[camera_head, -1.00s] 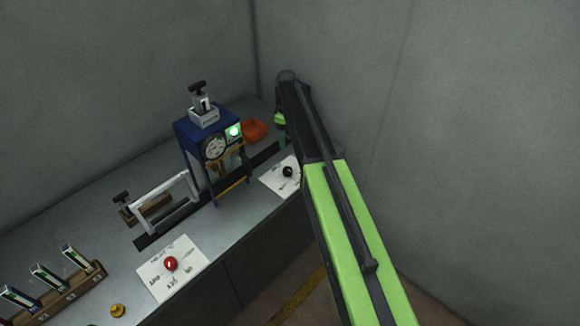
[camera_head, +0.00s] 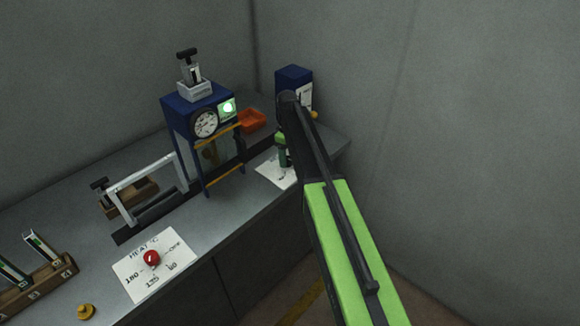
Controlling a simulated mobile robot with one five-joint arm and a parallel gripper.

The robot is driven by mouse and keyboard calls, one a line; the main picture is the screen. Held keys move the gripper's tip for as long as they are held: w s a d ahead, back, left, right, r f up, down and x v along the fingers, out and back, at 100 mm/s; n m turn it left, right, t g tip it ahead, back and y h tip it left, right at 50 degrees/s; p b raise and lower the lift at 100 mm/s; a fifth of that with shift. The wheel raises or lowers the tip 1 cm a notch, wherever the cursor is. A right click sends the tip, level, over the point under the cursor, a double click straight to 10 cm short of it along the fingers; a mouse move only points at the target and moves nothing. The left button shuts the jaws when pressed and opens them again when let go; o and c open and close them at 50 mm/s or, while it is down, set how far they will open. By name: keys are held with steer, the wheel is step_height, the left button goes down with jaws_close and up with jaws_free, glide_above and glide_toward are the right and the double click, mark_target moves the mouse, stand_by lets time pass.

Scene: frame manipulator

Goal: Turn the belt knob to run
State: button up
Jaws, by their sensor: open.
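A white card (camera_head: 268,173) lies on the bench at the right, partly covered by my arm. A black knob stood on this card in the earlier picture; now my gripper and arm hide it, and its pointer setting cannot be read. My gripper (camera_head: 285,162) is over the card, pointing down, small and dark in the picture. It is open and nothing shows held in it. Whether it is around the knob, touching it or above it cannot be told.
A blue machine (camera_head: 198,104) with a dial and lit green lamp stands left of my gripper. A red heat knob (camera_head: 151,258), white frame (camera_head: 148,182), orange tray (camera_head: 252,121) and wooden rack (camera_head: 45,285) share the bench. A blue box (camera_head: 293,78) stands behind my arm.

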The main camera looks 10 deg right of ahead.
steer(key=shift+f, duration=0.15)
jaws_close()
steer(key=shift+d, duration=0.3)
steer(key=shift+a, duration=0.15)
